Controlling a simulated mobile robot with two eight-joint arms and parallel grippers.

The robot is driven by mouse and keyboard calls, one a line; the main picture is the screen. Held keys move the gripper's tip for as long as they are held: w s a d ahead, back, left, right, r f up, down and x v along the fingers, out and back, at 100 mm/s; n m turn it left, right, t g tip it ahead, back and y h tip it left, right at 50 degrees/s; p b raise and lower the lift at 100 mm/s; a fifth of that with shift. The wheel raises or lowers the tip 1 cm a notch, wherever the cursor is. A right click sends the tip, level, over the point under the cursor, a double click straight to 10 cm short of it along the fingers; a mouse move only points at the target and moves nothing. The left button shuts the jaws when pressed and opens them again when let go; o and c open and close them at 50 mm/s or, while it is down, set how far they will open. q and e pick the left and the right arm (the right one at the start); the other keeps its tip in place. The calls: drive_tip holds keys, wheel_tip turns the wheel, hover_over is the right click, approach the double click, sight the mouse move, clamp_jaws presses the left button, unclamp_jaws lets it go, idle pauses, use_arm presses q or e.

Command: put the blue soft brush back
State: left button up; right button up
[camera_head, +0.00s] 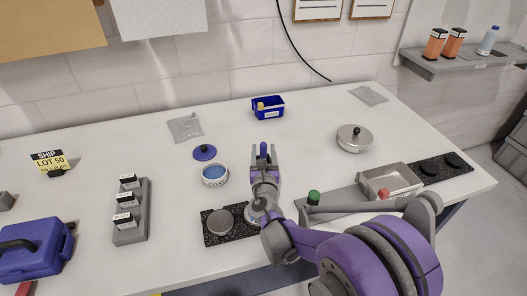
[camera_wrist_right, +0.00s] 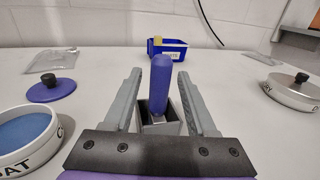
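The blue soft brush (camera_head: 263,149) shows as an upright blue handle at the middle of the table in the head view. In the right wrist view its handle (camera_wrist_right: 161,82) leans slightly and its lower end sits in a small grey square holder (camera_wrist_right: 172,128); the bristles are hidden. My right gripper (camera_wrist_right: 160,82) is open, with one finger on each side of the handle and holder. A gap shows between each finger and the handle. In the head view the right gripper (camera_head: 264,158) points away towards the back of the table. My left gripper is not in view.
A round COAT dish (camera_head: 215,181) with blue contents and a blue lid (camera_head: 204,153) lie left of the right gripper. A blue bin (camera_head: 268,113) stands behind it. A lidded round tin (camera_head: 354,139) and metal tray (camera_head: 391,180) are right. A black pad (camera_head: 211,238) lies nearer.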

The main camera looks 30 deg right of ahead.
drive_tip(key=shift+r, duration=0.1)
drive_tip(key=shift+s+r, duration=0.1)
drive_tip(key=shift+r, duration=0.05)
drive_tip(key=v, duration=1.1)
drive_tip(key=shift+s+a, duration=0.25)
drive_tip(key=shift+s, duration=0.05)
